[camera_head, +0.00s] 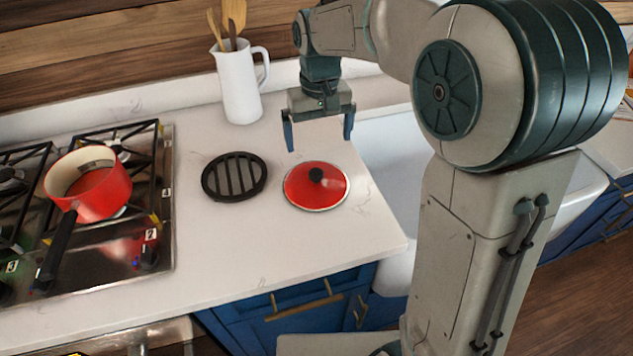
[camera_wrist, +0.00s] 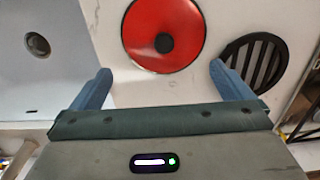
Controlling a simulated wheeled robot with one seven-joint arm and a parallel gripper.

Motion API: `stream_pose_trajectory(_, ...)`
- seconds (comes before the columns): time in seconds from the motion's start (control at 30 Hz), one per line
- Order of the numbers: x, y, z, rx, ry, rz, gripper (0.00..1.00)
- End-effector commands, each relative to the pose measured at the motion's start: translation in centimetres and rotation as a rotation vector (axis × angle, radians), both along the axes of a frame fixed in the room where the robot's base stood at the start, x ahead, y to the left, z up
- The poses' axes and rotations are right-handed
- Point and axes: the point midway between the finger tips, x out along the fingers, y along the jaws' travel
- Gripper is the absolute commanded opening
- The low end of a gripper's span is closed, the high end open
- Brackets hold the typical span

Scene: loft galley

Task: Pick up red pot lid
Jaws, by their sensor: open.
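The red pot lid (camera_head: 304,193) with a black round knob and a pale metal rim lies flat on the white counter. It also shows in the wrist view (camera_wrist: 148,32), where its top edge is cut off by the frame. My gripper (camera_head: 319,143) is open and empty, pointing down above the counter, a little behind and above the lid. In the wrist view my gripper (camera_wrist: 161,85) has its two blue fingers spread apart, with the lid ahead of them and nothing between them.
A black slatted trivet (camera_head: 234,177) lies left of the lid. A red pot (camera_head: 97,192) stands on the gas stove. A white jug (camera_head: 238,88) with wooden utensils stands at the back. A white sink (camera_head: 392,140) is right of the lid. Counter in front of the lid is clear.

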Motion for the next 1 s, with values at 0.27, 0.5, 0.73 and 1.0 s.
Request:
stream_pose_trajectory(0.27,-0.1,0.0,-5.1,-0.001,0.002,0.000,0.99)
stream_pose_trajectory(0.5,-0.1,0.2,-6.8,-0.001,0.003,0.000,0.99)
stream_pose_trajectory(0.73,-0.2,0.6,-10.2,-0.002,0.003,-0.001,0.99)
stream_pose_trajectory(1.0,-0.2,0.6,-11.3,-0.001,-0.001,0.000,0.99)
